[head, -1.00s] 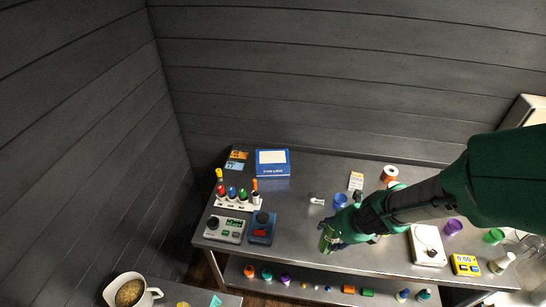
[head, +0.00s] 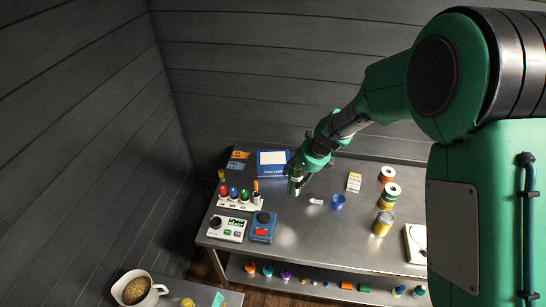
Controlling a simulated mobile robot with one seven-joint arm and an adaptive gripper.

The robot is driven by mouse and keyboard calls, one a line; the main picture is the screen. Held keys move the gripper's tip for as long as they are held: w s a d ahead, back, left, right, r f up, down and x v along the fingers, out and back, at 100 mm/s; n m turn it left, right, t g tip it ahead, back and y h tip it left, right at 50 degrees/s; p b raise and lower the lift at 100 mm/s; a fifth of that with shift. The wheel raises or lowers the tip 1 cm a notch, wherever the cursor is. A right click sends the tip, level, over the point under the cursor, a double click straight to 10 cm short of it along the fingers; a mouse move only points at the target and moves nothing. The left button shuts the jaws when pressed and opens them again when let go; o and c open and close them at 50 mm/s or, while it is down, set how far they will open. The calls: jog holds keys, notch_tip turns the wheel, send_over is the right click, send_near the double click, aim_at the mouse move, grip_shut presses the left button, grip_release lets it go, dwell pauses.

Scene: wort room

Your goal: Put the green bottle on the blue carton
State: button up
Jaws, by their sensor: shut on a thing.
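The blue carton (head: 267,171) lies flat at the back left of the metal table, with a white label on its top. My gripper (head: 298,178) is shut on the green bottle (head: 295,186), at the carton's front right in the picture. The bottle looks roughly upright. My gripper hides its upper part and also covers the carton's right edge. I cannot tell how high the bottle is above the table or whether it touches the carton.
A white rack (head: 238,202) with coloured bottles stands left of the carton. Two devices, one white (head: 227,228) and one blue (head: 262,227), sit in front. A blue cup (head: 337,202), tape rolls (head: 388,190) and a can (head: 382,223) stand to the right.

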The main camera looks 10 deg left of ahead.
jog(key=shift+n, duration=0.5)
jog(key=shift+w+a+r+p, duration=0.2)
jog(key=shift+w+a+p, duration=0.3)
jog(key=shift+w+a, duration=1.5)
jog(key=shift+w, duration=0.1)
jog(key=w+a, duration=0.2)
jog(key=w, duration=0.5)
jog(key=w+a+f+p, duration=0.1)
jog(key=w+a, duration=0.2)
jog(key=w, duration=0.4)
jog(key=shift+w+a+f+p, duration=0.25)
jog(key=shift+w+a+p, duration=0.05)
jog(key=shift+w+a, duration=0.1)
jog(key=shift+f, duration=1.75)
jog(key=shift+f, duration=0.1)
jog(key=o, duration=1.4)
jog(key=shift+c, duration=0.2)
